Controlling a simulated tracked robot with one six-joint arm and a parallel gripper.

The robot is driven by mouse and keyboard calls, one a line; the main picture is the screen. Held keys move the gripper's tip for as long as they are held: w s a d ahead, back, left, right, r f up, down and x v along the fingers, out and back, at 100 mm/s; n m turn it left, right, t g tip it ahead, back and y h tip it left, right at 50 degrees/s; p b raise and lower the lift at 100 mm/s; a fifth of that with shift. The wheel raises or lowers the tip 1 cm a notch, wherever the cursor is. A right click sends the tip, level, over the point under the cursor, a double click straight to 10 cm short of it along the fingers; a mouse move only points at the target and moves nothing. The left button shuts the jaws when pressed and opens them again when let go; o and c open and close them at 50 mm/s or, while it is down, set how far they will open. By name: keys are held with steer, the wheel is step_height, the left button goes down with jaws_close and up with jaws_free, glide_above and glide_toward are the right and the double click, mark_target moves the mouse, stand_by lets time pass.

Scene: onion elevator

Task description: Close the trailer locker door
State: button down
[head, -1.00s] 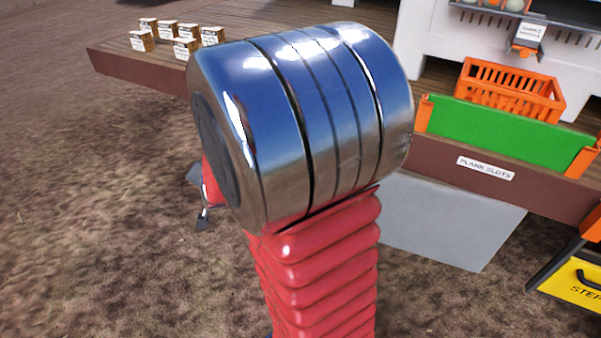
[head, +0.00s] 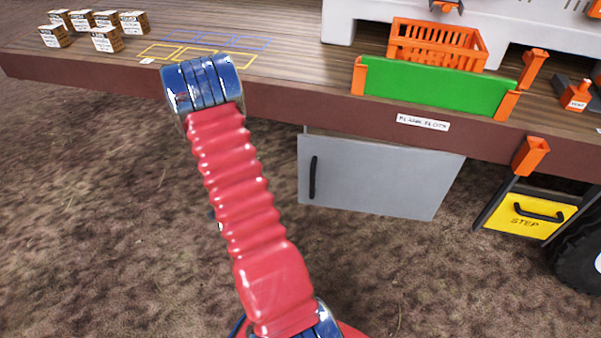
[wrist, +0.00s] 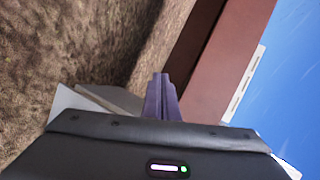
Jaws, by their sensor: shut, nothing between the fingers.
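The trailer locker door (head: 375,178) is a flat grey panel with a black upright handle (head: 313,177) near its left edge. It hangs under the brown trailer bed. A thin grey strip shows above its top edge, so it looks slightly ajar, but I cannot tell how far. My gripper (wrist: 161,88) shows in the wrist view with its dark fingers together and empty. A pale grey surface (wrist: 112,97) lies just left of the fingers, perhaps the door or locker; contact is unclear. In the head view my gripper is hidden behind or below my red arm.
A green plank (head: 435,88), an orange crate (head: 437,42) and small boxes (head: 105,39) stand on the bed. A yellow step (head: 525,214) is at the right. Bare ground lies in front.

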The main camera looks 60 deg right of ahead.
mark_target(302, 165)
steer(key=s+d+f+m+g+h, duration=0.1)
steer(key=s+f+m+h, duration=0.1)
steer(key=s, duration=0.6)
steer(key=s+d+f+m+g+h, duration=0.1)
steer(key=s+f+m+g+h, duration=0.1)
steer(key=s+f, duration=0.4)
steer(key=s+m, duration=0.1)
steer(key=s, duration=0.2)
steer(key=shift+d+f+m+h, duration=0.15)
steer(key=shift+f+m+h, duration=0.05)
steer(key=shift+m+h, duration=0.2)
steer(key=shift+d, duration=0.15)
steer(key=x, duration=1.3)
steer(key=shift+w+d, duration=0.1)
steer(key=shift+d, duration=0.25)
